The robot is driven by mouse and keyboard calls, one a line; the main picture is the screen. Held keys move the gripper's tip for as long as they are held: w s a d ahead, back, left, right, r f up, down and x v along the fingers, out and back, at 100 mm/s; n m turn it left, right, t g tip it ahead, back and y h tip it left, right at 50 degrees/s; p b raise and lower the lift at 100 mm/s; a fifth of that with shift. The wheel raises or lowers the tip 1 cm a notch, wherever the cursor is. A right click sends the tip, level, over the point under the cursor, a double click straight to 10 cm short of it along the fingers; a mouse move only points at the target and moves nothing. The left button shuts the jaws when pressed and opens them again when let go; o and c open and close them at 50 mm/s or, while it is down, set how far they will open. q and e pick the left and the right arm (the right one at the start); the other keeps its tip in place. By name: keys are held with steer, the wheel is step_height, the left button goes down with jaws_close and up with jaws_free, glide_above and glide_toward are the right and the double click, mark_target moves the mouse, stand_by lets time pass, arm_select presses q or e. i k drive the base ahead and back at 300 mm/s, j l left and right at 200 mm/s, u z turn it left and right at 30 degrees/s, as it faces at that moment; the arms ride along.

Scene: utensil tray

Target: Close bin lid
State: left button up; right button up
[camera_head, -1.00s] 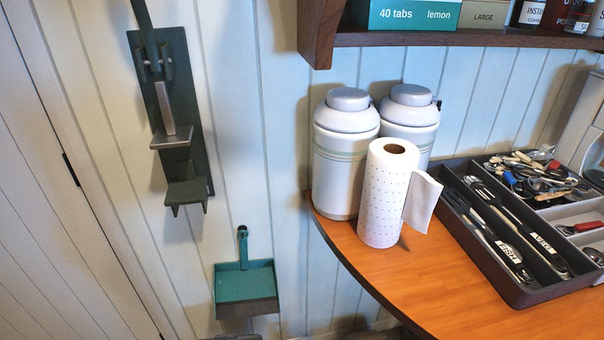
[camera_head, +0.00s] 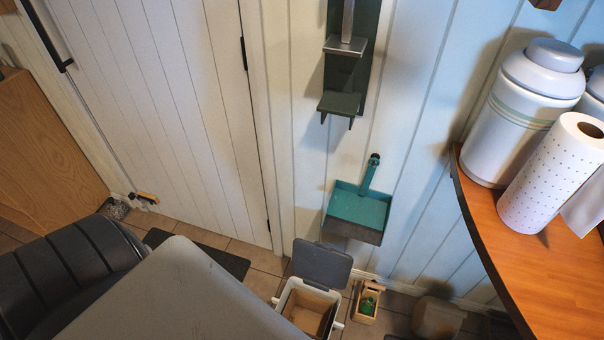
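A small white bin (camera_head: 309,308) stands on the tiled floor by the wall, at the bottom middle of the head view. Its dark grey lid (camera_head: 322,264) is open, tilted up at the back toward the wall. The inside looks tan and no contents show. The bin's lower front is cut off by the picture's edge. Neither of my grippers shows in the view, so their states are hidden.
A small wooden box with a green item (camera_head: 367,301) stands right of the bin. A teal dustpan (camera_head: 358,213) hangs above. The wooden counter (camera_head: 499,251) with paper towel roll (camera_head: 551,172) is at right. A dark mat (camera_head: 197,255) lies by the door.

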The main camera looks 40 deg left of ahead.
mark_target(317, 262)
steer(key=u, duration=0.85)
